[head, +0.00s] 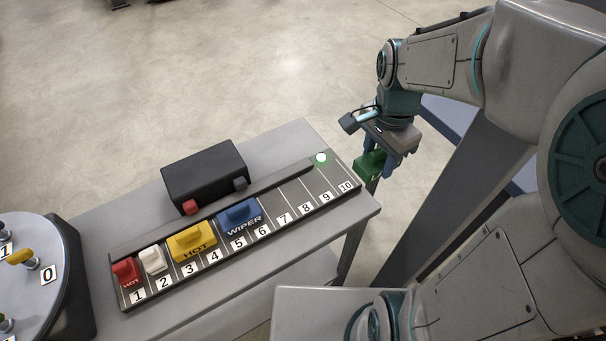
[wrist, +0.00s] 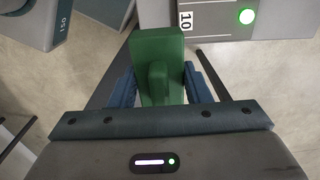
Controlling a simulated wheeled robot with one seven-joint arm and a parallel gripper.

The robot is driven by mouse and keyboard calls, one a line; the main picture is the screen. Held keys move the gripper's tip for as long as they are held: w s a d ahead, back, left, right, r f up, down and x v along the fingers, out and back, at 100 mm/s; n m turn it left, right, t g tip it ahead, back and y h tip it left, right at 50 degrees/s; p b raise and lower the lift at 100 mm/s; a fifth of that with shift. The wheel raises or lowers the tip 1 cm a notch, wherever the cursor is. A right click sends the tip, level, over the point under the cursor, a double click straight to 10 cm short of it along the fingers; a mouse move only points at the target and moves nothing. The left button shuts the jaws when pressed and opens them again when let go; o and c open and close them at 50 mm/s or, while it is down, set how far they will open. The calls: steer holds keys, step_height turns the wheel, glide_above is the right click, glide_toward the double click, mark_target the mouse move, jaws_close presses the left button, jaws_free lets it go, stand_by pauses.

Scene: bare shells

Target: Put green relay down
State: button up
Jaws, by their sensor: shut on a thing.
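The green relay (head: 370,165) is a block with a raised grip. My gripper (head: 385,158) is shut on it and holds it just off the right end of the numbered rail, past slot 10. In the wrist view the relay (wrist: 160,60) sits between the blue fingers of my gripper (wrist: 160,88), by the table corner. The rail (head: 293,203) has slots numbered 1 to 10. A red relay (head: 126,271), a white relay (head: 152,260), a yellow relay (head: 192,244) and a blue relay (head: 239,215) sit in its left and middle part. Slots 7 to 10 look empty.
A black box (head: 205,172) with red and grey parts stands behind the rail. A green-ringed white light (head: 321,158) shows near slots 9 and 10. A round panel (head: 35,285) with levers is at the left. The table (head: 290,140) ends right of the rail.

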glide_above(325, 178)
step_height(325, 178, down, 6)
steer(key=shift+f, duration=2.25)
steer(key=shift+f, duration=0.25)
steer(key=o, duration=1)
steer(key=shift+r, duration=0.1)
steer(key=shift+o, duration=0.2)
